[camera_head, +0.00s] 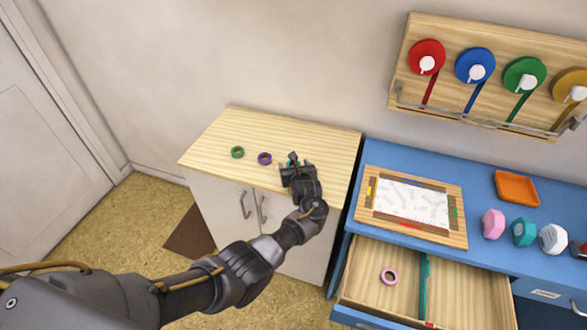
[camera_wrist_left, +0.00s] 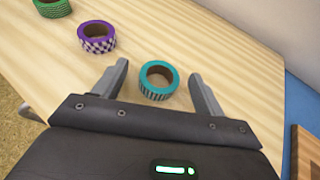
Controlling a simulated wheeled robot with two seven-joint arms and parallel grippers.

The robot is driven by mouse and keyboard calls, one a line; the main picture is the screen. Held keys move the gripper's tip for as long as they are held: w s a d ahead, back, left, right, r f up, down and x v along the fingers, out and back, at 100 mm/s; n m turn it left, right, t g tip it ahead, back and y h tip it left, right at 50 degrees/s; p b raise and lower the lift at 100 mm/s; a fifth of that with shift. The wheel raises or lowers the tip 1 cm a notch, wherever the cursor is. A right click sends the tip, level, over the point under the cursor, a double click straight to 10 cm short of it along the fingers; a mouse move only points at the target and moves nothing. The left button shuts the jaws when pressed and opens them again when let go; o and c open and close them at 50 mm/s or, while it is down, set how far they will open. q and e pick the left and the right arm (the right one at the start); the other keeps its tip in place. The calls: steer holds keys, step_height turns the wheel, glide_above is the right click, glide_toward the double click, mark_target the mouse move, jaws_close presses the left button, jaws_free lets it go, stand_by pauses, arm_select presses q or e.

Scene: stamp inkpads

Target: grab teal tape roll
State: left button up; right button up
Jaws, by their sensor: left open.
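The teal tape roll (camera_wrist_left: 156,94) lies flat on the wooden top of the cabinet, with dark stripes on its side. In the left wrist view it sits between the two fingers of my left gripper (camera_wrist_left: 160,90), which is open and apart from it on both sides. In the head view my left gripper (camera_head: 294,163) is over the cabinet top and hides most of the roll. My right gripper is not in view.
A purple checked roll (camera_wrist_left: 97,37) and a green roll (camera_wrist_left: 51,6) lie to the left on the wooden cabinet top (camera_head: 225,130). The blue desk (camera_head: 385,153) with an open drawer (camera_head: 360,290) stands at the right. The front right of the cabinet top is clear.

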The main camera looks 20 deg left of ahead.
arm_select(q)
steer(key=shift+x, duration=0.85)
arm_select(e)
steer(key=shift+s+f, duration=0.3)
arm_select(q)
steer(key=c, duration=1)
steer(key=shift+c, duration=0.2)
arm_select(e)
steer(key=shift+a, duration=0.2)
